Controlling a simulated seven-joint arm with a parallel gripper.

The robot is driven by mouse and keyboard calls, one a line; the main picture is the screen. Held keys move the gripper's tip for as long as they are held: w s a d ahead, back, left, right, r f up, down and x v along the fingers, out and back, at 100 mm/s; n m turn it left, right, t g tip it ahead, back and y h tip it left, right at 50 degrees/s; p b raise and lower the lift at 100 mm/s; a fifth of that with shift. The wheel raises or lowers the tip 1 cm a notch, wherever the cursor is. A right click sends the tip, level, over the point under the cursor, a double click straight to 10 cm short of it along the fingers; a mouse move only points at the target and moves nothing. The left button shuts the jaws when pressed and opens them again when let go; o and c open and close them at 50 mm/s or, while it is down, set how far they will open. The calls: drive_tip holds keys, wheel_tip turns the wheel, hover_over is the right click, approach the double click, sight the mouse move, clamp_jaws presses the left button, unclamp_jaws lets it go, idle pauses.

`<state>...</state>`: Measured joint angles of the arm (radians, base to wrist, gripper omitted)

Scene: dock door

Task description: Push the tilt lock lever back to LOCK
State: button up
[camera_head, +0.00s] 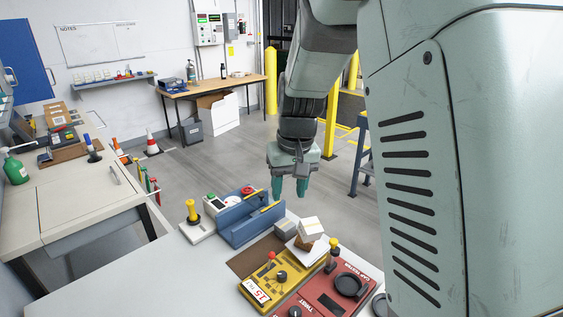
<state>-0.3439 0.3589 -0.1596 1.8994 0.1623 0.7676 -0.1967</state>
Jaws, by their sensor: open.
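My gripper (290,193) hangs pointing down above the back of the near table, with its teal fingers apart and nothing between them. Several levers stand on the table below it: a red-knobbed lever (271,256) on a yellow box (262,288), a yellow-topped lever (191,209) on a white base at the left, and a yellow-knobbed lever (332,250) by a red panel (335,288). I cannot read a LOCK mark, so I cannot tell which is the tilt lock lever. My gripper touches none of them.
A blue fixture (238,226) with yellow bars stands below and left of my gripper. A small white box (310,228) lies behind the red panel. The table's left front (160,280) is clear. My own arm hides the right side.

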drive_tip(key=n+g+h, duration=0.1)
hover_over(271, 253)
wheel_tip(271, 253, down, 13)
wheel_tip(271, 253, down, 12)
drive_tip(key=shift+w+r, duration=0.1)
drive_tip(key=shift+r, duration=0.15)
clamp_jaws()
